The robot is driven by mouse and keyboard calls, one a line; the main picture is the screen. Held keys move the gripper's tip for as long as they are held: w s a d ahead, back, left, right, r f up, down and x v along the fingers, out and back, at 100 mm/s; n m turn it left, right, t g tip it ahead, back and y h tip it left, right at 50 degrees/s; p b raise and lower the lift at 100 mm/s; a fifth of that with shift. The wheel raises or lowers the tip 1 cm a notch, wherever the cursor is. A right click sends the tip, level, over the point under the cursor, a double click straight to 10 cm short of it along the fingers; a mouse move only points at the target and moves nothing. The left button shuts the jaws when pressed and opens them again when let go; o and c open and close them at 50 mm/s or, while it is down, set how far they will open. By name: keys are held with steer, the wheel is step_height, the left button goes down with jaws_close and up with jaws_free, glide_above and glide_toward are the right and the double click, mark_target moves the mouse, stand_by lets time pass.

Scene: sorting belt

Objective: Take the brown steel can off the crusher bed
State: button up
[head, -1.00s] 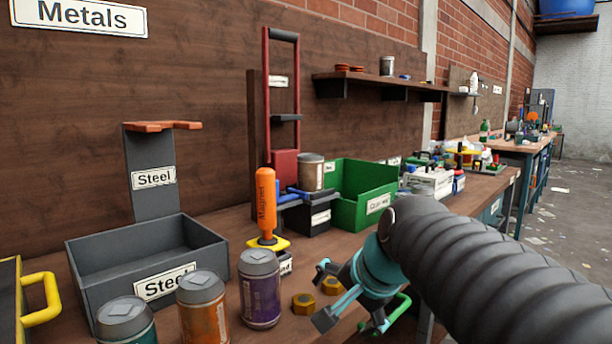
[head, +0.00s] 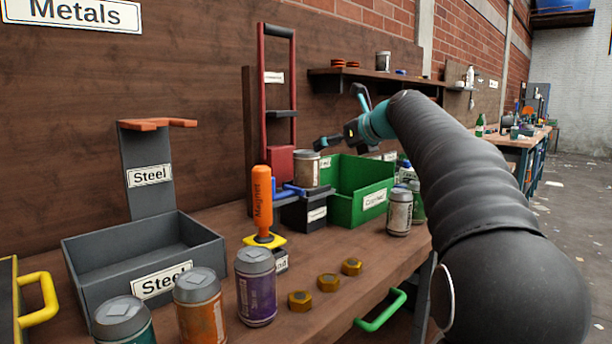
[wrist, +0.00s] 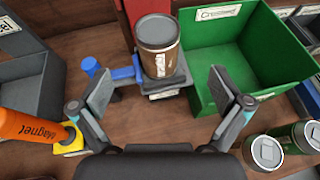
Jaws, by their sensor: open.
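The brown steel can (head: 307,170) stands upright on the crusher bed (head: 303,208), a dark block with blue parts in front of the red crusher frame. In the wrist view the can (wrist: 160,50) is ahead of my gripper (wrist: 162,90), roughly centred between the two fingers. My gripper (head: 335,138) is open and empty, above and slightly right of the can in the head view. It is apart from the can. A dark bed plate (wrist: 165,88) shows under the can's near side.
A green bin (head: 345,205) stands right of the crusher, with several cans beyond. An orange magnet tool (head: 262,205) stands to the left. A grey Steel bin (head: 85,260) and three cans stand at the front left. Brass nuts lie on the bench (head: 345,300).

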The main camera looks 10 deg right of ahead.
mark_target(315, 154)
steer(key=x, duration=0.7)
steer(key=shift+f, duration=0.1)
steer(key=shift+s+f+x, duration=0.1)
steer(key=shift+f+x, duration=0.05)
steer(key=shift+x, duration=1.2)
steer(key=shift+s+f+x, duration=0.1)
steer(key=shift+f+x, duration=0.05)
steer(key=shift+x, duration=1.15)
steer(key=shift+a, duration=0.15)
steer(key=c, duration=1.1)
